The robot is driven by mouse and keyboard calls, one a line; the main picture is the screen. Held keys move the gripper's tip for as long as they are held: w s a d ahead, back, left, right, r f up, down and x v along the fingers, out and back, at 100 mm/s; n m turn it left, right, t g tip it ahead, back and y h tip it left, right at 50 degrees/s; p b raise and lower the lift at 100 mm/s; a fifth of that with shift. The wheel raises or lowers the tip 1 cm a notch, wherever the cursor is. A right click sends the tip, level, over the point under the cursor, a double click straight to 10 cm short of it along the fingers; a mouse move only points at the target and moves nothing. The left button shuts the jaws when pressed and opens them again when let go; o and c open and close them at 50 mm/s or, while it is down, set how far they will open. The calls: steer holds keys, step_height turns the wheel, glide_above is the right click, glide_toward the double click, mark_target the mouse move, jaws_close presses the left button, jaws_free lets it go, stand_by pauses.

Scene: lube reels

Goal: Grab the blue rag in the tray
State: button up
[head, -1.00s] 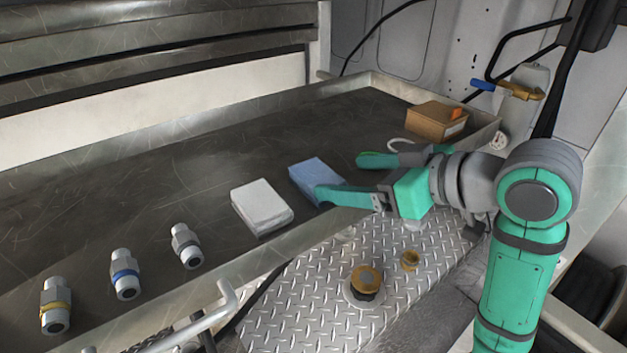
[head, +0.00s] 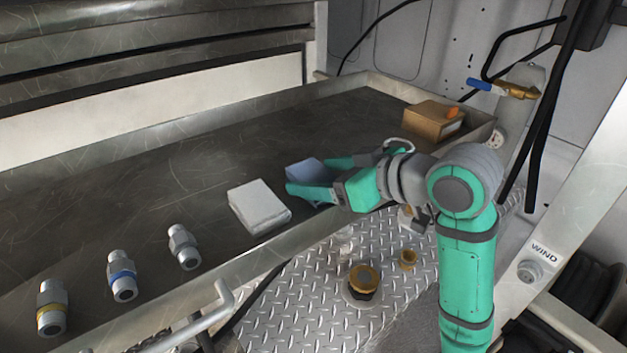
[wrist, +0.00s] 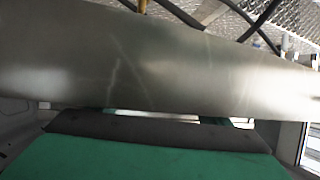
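The blue rag (head: 304,171) is a folded block lying in the metal tray (head: 200,150), right of a white folded rag. My gripper (head: 310,175) is at the rag with its green fingers spread, one on the near side and one on the far side. Part of the rag is hidden by the near finger. I cannot tell whether either finger touches it. In the wrist view a grey metal surface (wrist: 150,60) fills the middle above my green gripper body, and the rag is not visible there.
The white rag (head: 258,206) lies close to the left of my near finger. A cardboard box (head: 430,122) stands at the tray's right end. Several metal fittings (head: 122,278) stand at the left. The raised tray rim runs below my gripper.

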steer(key=c, duration=0.8)
